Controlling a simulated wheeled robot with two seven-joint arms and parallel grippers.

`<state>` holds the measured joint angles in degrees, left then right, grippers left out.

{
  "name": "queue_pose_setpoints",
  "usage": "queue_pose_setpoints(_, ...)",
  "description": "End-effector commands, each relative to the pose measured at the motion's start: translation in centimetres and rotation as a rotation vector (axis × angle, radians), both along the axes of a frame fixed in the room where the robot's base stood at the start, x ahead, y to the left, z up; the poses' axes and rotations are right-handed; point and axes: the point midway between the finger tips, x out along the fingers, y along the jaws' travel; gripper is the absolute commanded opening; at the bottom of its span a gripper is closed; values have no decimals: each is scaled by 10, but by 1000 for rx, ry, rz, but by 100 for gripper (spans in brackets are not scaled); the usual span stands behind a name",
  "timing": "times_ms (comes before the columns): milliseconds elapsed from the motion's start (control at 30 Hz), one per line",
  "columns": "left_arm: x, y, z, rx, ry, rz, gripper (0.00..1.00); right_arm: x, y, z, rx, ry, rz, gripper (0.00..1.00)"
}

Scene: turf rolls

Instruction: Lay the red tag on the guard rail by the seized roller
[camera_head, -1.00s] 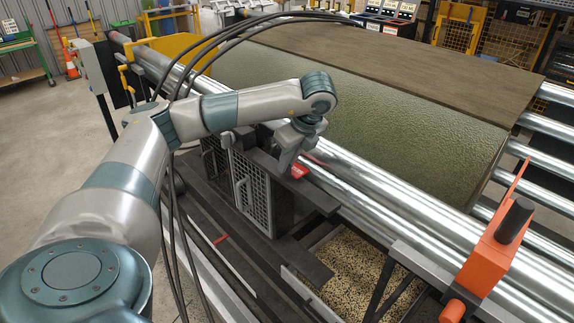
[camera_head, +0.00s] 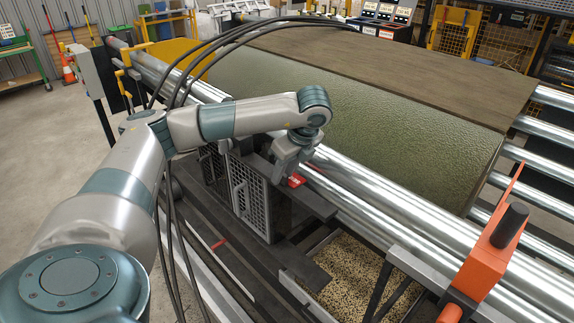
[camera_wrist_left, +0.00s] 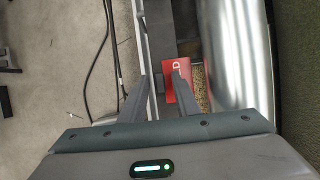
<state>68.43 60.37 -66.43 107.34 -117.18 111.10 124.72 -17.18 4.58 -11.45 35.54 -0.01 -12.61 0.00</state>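The red tag (camera_head: 296,181) is a small red plate with white lettering at the fingertips of my left gripper (camera_head: 289,172). In the left wrist view, the red tag (camera_wrist_left: 184,91) shows between and beside the two fingers of the left gripper (camera_wrist_left: 160,82). Shiny steel rollers (camera_head: 400,204) run alongside; which one is seized does not show. My right gripper is not in view.
Black cables arch over my left arm. A wide green turf sheet (camera_head: 350,120) lies behind the rollers. An orange bracket (camera_head: 490,255) stands at the right. A bin of grainy material (camera_head: 350,270) is open below the rail.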

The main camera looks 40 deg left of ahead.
Motion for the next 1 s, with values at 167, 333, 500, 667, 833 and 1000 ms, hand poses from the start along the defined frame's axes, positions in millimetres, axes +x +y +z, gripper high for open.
queue_pose_setpoints(167, 1, -3, 6, -1, -3, -1, 29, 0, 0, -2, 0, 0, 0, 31)
queue_pose_setpoints(333, 0, -10, 24, -1, -5, -2, 29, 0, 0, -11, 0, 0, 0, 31)
queue_pose_setpoints(500, 0, -16, 42, 1, -4, -1, 29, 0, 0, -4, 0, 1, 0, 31)
queue_pose_setpoints(667, -1, -23, 58, 1, -4, -2, 29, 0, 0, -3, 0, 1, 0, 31)
queue_pose_setpoints(833, -2, -30, 75, 1, -4, -2, 29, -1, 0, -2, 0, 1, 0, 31)
queue_pose_setpoints(1000, -2, -37, 91, 1, -2, -2, 29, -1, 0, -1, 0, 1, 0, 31)
